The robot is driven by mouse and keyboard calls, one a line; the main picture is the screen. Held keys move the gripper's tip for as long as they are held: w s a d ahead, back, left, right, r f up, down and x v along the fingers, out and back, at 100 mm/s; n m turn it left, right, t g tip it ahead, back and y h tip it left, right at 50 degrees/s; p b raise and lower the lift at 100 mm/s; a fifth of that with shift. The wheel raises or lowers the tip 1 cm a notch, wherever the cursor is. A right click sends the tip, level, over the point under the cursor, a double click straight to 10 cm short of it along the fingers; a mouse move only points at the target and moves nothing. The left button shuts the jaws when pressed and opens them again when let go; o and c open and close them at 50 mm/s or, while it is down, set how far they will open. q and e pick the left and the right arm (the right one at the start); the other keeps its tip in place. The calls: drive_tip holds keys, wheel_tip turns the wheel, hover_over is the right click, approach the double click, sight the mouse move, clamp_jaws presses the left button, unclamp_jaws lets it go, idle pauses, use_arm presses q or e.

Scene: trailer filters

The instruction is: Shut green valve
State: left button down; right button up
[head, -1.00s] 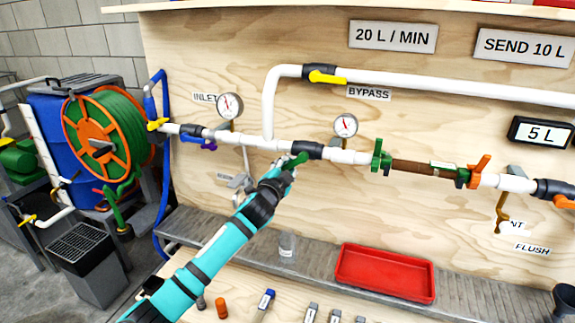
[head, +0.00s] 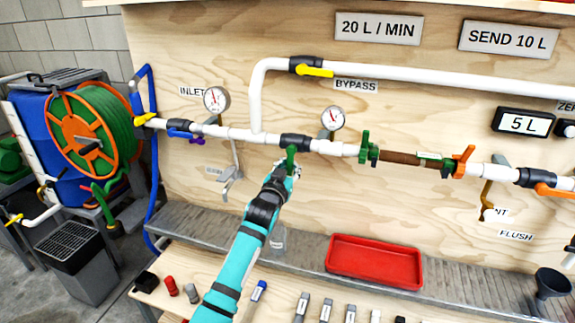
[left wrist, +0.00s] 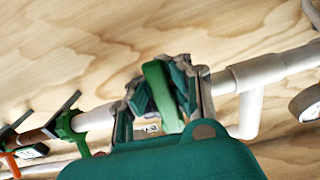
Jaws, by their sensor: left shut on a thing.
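The green valve handle (head: 291,157) hangs from a black valve body (head: 296,141) on the white main pipe, below the bypass line. It points down, roughly across the pipe. My left gripper (head: 284,171) is shut on this handle, with the arm reaching up from below. In the left wrist view the green handle (left wrist: 162,95) stands between the fingers of my left gripper (left wrist: 163,98); the valve body is mostly hidden behind them. My right gripper is not in view.
A gauge (head: 332,118) sits just right of the valve. Green clamps (head: 367,150) and a brown filter section (head: 398,158) lie further right. The yellow bypass handle (head: 314,72) is above. A red tray (head: 375,262) rests on the ledge below.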

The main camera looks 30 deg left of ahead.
use_arm(q)
drive_tip(key=shift+d+f+n, duration=0.4)
drive_tip(key=shift+f+n, duration=0.1)
drive_tip(key=shift+f, duration=0.1)
drive_tip(key=c, duration=1.9)
unclamp_jaws()
drive_tip(key=shift+s, duration=0.1)
drive_tip(key=o, duration=0.7)
drive_tip(key=shift+s+r, duration=0.3)
drive_tip(key=shift+r, duration=0.2)
drive_tip(key=shift+w, duration=0.15)
drive_tip(key=shift+a, duration=0.1)
drive_tip(key=v, duration=1.2)
